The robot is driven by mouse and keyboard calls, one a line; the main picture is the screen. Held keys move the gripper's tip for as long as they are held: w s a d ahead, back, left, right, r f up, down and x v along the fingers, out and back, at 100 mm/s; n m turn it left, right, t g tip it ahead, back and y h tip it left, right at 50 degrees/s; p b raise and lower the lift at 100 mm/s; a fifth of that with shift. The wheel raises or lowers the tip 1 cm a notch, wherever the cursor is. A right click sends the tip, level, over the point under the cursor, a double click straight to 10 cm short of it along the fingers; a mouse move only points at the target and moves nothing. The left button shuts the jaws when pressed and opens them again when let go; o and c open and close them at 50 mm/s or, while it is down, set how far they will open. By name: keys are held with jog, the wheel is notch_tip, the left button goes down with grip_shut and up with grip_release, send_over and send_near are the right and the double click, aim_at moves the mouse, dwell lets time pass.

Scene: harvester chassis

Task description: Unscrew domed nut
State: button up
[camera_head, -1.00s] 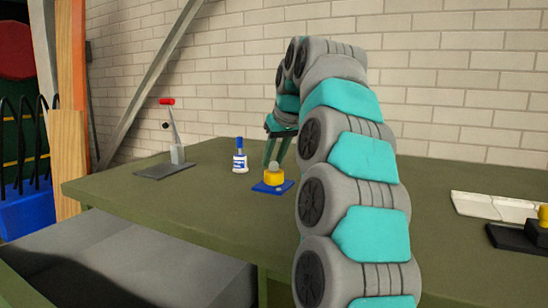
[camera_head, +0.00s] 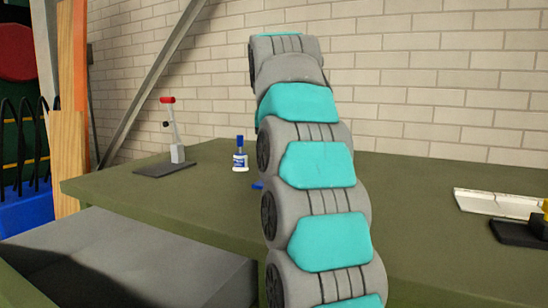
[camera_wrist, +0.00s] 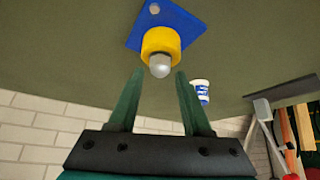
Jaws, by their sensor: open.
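The domed nut (camera_wrist: 159,66) is a silvery grey dome on a yellow round base (camera_wrist: 161,42), which is fixed on a blue plate (camera_wrist: 180,22) with a hole near one corner. My gripper (camera_wrist: 159,75) is open in the wrist view, its two green fingers pointing toward the dome, which lies just beyond and between the fingertips. I see no contact. In the head view my arm hides the nut and the gripper; only a small corner of the blue plate (camera_head: 257,185) shows.
A white bottle with a blue cap (camera_head: 240,156) stands on the green table (camera_head: 130,192), left of my arm. A lever device with a red handle (camera_head: 175,140) stands further left. At right are a white tray (camera_head: 495,203) and a black block with a yellow part (camera_head: 522,232).

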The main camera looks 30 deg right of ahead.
jog(key=m+h, duration=0.1)
jog(key=m, duration=0.2)
jog(key=shift+g, duration=0.4)
jog(key=shift+r+m+g+h+p, duration=0.2)
jog(key=shift+m+g+h+p, duration=0.1)
jog(key=shift+m+h+p, duration=0.4)
jog(key=shift+f+m, duration=0.15)
jog(key=shift+m, duration=0.25)
grip_shut()
jog(key=shift+s, duration=0.1)
